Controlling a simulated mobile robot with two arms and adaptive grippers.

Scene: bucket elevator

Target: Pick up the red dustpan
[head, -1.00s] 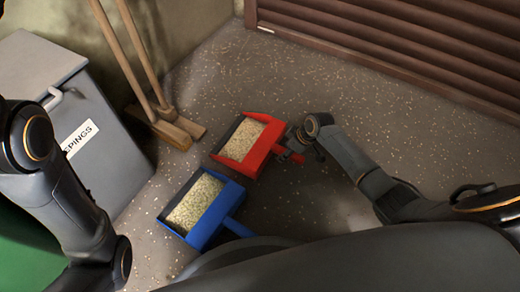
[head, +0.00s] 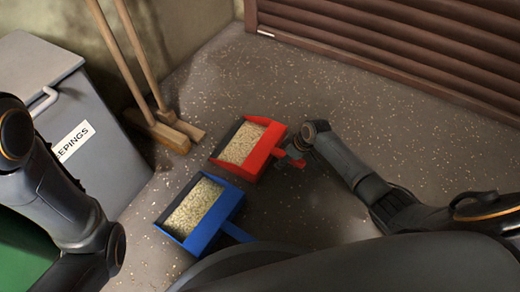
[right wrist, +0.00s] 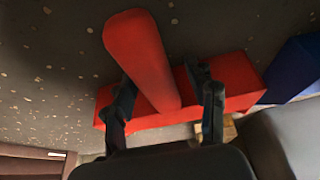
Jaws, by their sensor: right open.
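The red dustpan (head: 249,148) lies on the floor, filled with pale granular sweepings, its handle pointing right. My right gripper (head: 294,154) is at the handle, low over the floor. In the right wrist view, the red handle (right wrist: 143,62) passes between the two dark fingers of my right gripper (right wrist: 165,98), which stand apart on either side of it. The dustpan's red back wall (right wrist: 235,80) shows beyond the fingers. My left arm comes in at the left of the head view, but its gripper is outside the picture.
A blue dustpan (head: 203,214), also filled, lies just below the red one. A grey bin (head: 90,120) labelled for sweepings stands at left. Two brooms (head: 163,130) lean against the wall. A brown slatted shutter (head: 400,45) closes the back right. Floor beyond the red dustpan is clear.

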